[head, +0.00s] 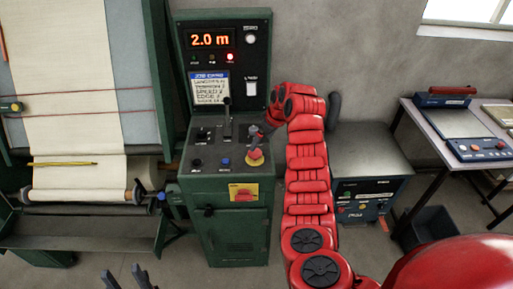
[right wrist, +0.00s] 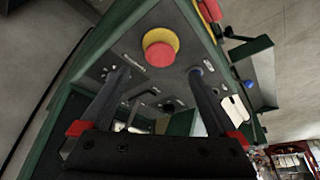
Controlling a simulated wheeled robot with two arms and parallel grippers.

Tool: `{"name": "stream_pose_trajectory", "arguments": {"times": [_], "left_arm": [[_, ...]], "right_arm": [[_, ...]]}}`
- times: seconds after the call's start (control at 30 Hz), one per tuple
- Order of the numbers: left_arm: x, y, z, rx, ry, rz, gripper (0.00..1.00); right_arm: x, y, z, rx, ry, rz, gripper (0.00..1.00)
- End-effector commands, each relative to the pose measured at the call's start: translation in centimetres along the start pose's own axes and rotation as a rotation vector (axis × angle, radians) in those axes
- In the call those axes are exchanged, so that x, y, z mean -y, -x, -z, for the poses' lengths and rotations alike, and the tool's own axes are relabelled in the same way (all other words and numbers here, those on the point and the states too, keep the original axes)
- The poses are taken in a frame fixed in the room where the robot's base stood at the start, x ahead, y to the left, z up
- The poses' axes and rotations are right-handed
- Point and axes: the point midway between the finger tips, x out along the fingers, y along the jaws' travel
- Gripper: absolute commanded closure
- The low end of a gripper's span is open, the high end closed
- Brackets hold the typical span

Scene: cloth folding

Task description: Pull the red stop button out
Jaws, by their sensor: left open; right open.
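The red stop button (head: 255,154) sits on a yellow base at the right of the green machine's sloped control panel (head: 216,167). In the right wrist view the round red button (right wrist: 159,54) shows whole, with its yellow ring around it. My right gripper (head: 257,137) is just above the button in the head view. Its two dark fingers stand wide apart in the wrist view, open and empty, with the button beyond the fingertips (right wrist: 160,76). I cannot tell whether a finger touches it. My left gripper (head: 126,277) is open and empty at the bottom edge, away from the panel.
A lever (head: 227,122) stands near the panel's middle, with a blue knob (head: 225,162) in front of it. A red and yellow switch (head: 244,192) is on the front face. A cloth roll frame (head: 80,165) stands left; a bench with a device (head: 484,149) stands right.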

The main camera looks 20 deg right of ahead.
Motion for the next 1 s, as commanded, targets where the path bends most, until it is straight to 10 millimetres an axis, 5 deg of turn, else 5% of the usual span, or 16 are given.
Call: {"name": "stream_pose_trajectory", "arguments": {"times": [0.1, 0.5, 1.0], "left_arm": [[0.1, -1.6, 0.3, 0.000, 0.000, 0.000, 0.50], [0.1, -2.8, 0.5, 0.001, 0.000, 0.000, 0.50], [0.1, -2.9, 0.5, 0.001, 0.000, 0.000, 0.50]], "right_arm": [[0.2, -2.2, 0.0, 0.006, -0.002, 0.006, 0.05], [0.0, -7.0, 0.0, 0.002, -0.004, 0.004, 0.05], [0.0, -7.8, 0.0, 0.000, 0.001, -0.002, 0.08]]}}
